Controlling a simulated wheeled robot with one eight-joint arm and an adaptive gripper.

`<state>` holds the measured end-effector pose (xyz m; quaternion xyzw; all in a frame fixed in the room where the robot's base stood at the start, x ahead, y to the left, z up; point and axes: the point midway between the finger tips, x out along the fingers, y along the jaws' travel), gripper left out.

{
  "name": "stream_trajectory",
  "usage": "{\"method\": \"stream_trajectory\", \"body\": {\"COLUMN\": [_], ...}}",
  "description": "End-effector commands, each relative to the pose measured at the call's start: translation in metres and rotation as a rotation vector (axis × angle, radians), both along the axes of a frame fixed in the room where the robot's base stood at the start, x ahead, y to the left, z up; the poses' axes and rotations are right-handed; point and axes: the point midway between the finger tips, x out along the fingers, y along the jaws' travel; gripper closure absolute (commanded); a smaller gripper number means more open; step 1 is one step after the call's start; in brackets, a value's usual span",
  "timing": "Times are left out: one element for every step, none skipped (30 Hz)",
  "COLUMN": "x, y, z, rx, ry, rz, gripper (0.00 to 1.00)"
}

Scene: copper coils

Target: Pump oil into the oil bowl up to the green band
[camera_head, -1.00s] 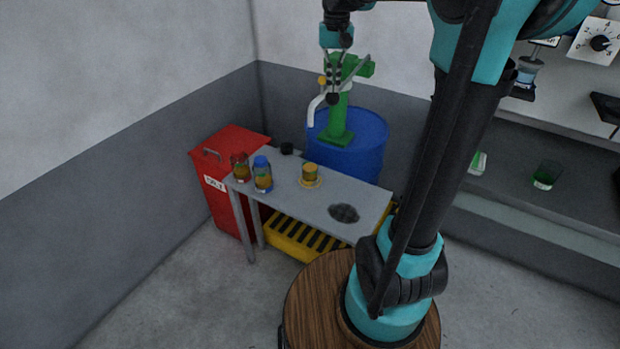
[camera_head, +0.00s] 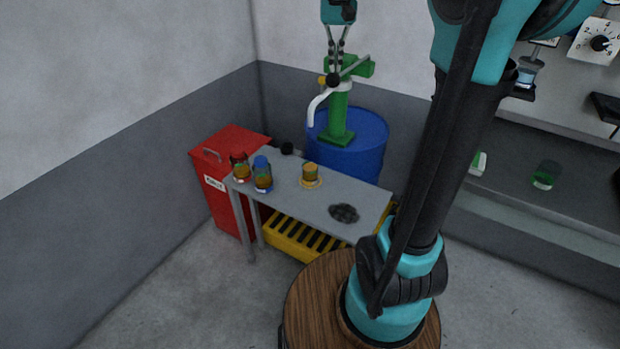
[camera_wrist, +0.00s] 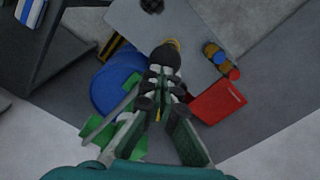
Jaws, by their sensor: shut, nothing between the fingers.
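The green hand pump (camera_head: 338,108) stands on the blue drum (camera_head: 362,135), with its white spout (camera_head: 314,102) bent down toward the table. Its lever (camera_head: 353,69) slopes down to a black knob (camera_head: 333,79). My gripper (camera_head: 335,70) is shut, pointing down, its tips at or very near the knob; contact is unclear. In the wrist view the knob (camera_wrist: 166,57) sits just past the fingers (camera_wrist: 161,88). A small amber cup (camera_head: 310,171), apparently the oil bowl, stands on a yellow saucer (camera_head: 311,184) on the table; its level and green band are too small to read.
A red bin (camera_head: 212,165) stands left. A yellow slotted crate (camera_head: 295,239) lies underneath.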

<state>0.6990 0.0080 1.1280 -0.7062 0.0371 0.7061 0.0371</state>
Motion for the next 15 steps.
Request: {"method": "stream_trajectory", "body": {"x": [0.001, 0.001, 0.001, 0.001, 0.002, 0.002, 0.002, 0.002, 0.003, 0.003, 0.003, 0.003, 0.003, 0.004, 0.004], "y": [0.0, -0.001, -0.001, -0.001, -0.001, -0.001, -0.002, -0.002, -0.002, -0.002, -0.002, -0.002, -0.002, -0.003, -0.003], "z": [0.005, 0.007, 0.011, 0.014, 0.016, 0.02, 0.023, 0.026, 0.029, 0.032, 0.034, 0.038, 0.041, 0.043, 0.047], "rx": [0.0, 0.0, 0.0, 0.0, 0.0, 0.0, 0.0, 0.0, 0.0, 0.0, 0.0, 0.0, 0.0, 0.0, 0.0], "ry": [0.0, 0.0, 0.0, 0.0, 0.0, 0.0, 0.0, 0.0, 0.0, 0.0, 0.0, 0.0, 0.0, 0.0, 0.0], "rz": [0.0, 0.0, 0.0, 0.0, 0.0, 0.0, 0.0, 0.0, 0.0, 0.0, 0.0, 0.0, 0.0, 0.0, 0.0], "gripper": [1.0, 1.0, 1.0, 1.0, 1.0, 1.0, 1.0, 1.0, 1.0, 1.0, 1.0, 1.0, 1.0, 1.0, 1.0]}}
